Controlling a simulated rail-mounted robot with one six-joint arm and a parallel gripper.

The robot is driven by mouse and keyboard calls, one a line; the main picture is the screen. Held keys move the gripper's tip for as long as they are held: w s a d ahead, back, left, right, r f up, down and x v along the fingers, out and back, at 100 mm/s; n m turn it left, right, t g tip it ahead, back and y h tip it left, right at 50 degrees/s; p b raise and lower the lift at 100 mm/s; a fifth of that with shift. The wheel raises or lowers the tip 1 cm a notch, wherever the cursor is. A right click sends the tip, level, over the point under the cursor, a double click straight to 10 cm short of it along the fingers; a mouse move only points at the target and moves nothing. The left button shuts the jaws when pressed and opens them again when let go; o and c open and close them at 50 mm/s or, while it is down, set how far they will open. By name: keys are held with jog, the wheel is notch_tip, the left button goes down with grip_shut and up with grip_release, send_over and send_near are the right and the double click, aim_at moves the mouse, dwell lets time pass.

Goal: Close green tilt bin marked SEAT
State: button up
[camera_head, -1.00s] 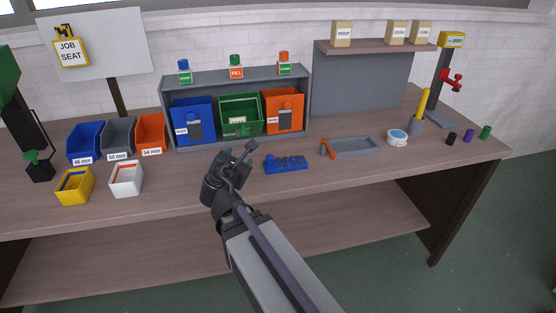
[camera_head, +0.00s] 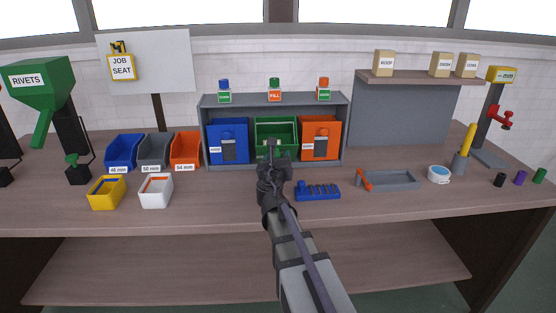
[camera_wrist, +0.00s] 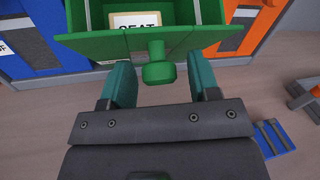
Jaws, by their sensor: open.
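The green tilt bin (camera_head: 262,124) sits in the middle of the grey rack, between a blue and an orange bin. It is tipped open, with its inside showing. In the wrist view my gripper (camera_wrist: 162,88) is open, with one finger either side of the knob and gaps between.
The blue bin (camera_head: 222,130) and orange bin (camera_head: 329,126) flank the green one closely. A blue holder (camera_head: 318,193) lies on the bench right of my gripper. A grey tray (camera_head: 395,181) is further right. Yellow (camera_head: 107,194) and white (camera_head: 156,191) boxes stand left.

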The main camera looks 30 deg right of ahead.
jog(key=shift+c, duration=0.5)
grip_shut()
